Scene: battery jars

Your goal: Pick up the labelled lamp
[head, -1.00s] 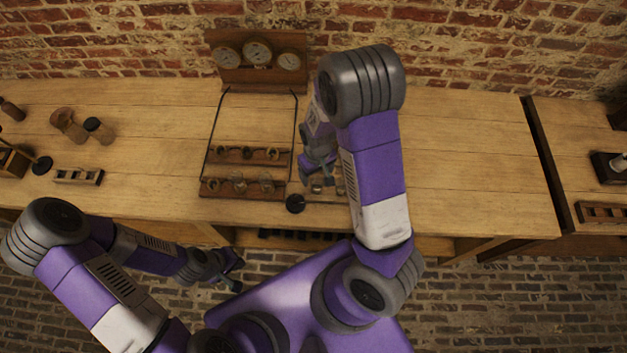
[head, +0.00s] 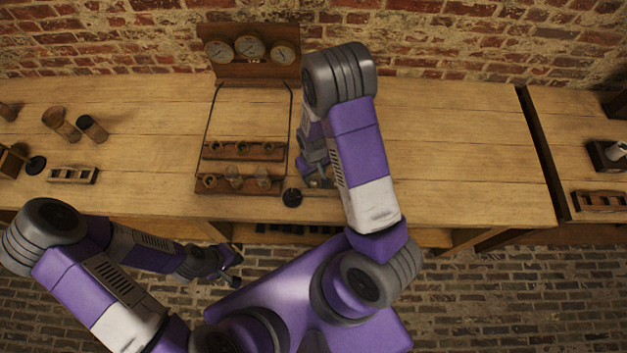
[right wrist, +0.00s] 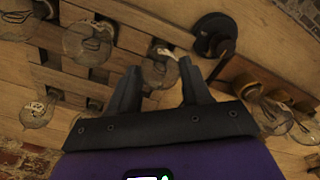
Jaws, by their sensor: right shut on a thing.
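My right gripper (right wrist: 158,84) is shut on a clear glass lamp (right wrist: 160,70), which sits between its fingertips in the right wrist view. A whitish patch shows near this lamp's top; I cannot tell if it is the label. The lamp is at or just above a wooden rack (right wrist: 122,62) with other clear lamps (right wrist: 82,42). In the head view my right gripper (head: 320,180) is low over the bench, right of the black round piece, and my arm hides most of that rack. My left gripper (head: 236,270) is open and empty, in front of the bench edge.
A board with lamps in its front rail (head: 240,185) stands left of my right gripper, with dials (head: 250,48) behind. The black round piece (head: 292,197) is close by. Jars (head: 92,128) and a small pale rack (head: 73,175) are farther left. The bench right of my arm is clear.

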